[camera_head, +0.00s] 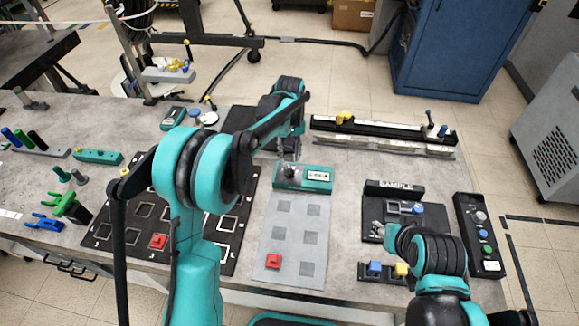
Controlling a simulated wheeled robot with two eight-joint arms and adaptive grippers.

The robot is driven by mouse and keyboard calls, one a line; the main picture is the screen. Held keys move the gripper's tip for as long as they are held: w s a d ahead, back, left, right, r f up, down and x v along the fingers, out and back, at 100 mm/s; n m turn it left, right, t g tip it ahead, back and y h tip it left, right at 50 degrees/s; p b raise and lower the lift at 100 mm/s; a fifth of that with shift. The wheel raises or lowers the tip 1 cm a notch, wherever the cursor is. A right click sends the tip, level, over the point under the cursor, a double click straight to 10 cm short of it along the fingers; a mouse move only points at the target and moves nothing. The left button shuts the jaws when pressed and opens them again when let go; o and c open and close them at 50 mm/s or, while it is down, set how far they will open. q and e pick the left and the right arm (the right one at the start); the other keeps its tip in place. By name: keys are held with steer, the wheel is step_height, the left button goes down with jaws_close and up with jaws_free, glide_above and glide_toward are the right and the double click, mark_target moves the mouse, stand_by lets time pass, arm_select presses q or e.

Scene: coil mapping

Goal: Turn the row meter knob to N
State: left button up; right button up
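A teal meter box (318,178) with a small pale display stands at the top of a grey mat with squares; its lettering is too small to read for sure. A small dark knob (291,171) shows on its left part. My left gripper (288,156) points down just above this knob, its fingers close to it. Contact and the finger gap are too small to tell. My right gripper (379,232) is low over the dark sample station at right, its fingers partly hidden by my arm.
A long black rail (385,129) lies behind. A black control panel (495,259) stands at right.

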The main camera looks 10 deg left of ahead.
mark_target(289, 169)
arm_select(q)
step_height(289, 169, down, 7)
steer(key=shift+r+b, duration=0.1)
steer(key=shift+b, duration=0.85)
jaws_close()
